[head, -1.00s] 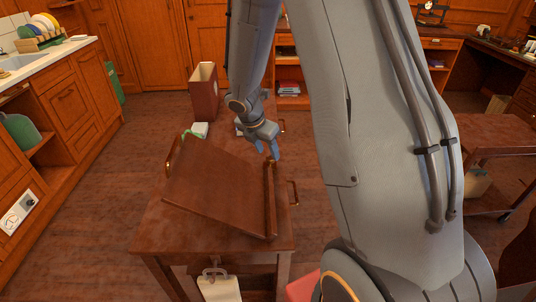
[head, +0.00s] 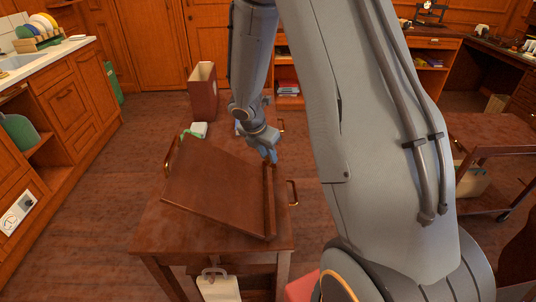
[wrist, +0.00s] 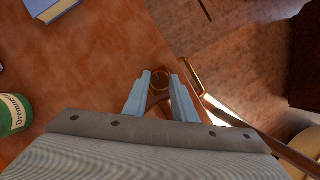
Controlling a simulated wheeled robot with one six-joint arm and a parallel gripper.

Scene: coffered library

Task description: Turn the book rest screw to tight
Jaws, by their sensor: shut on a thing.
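The brown wooden book rest (head: 215,190) stands tilted on a small wooden table in the head view. My gripper (head: 270,158) points down at the rest's upper right corner, with its blue fingers at the screw there. In the wrist view, the round brass-coloured screw (wrist: 160,79) sits between the two fingertips of my gripper (wrist: 161,77), which is shut on it. The screw is hidden by the fingers in the head view. I cannot tell how far it is turned.
The small table (head: 170,235) has brass handles (head: 292,193) at its sides. A green tin (wrist: 13,113) and a blue book (wrist: 50,8) lie near the gripper in the wrist view. A brown file box (head: 203,92) stands behind.

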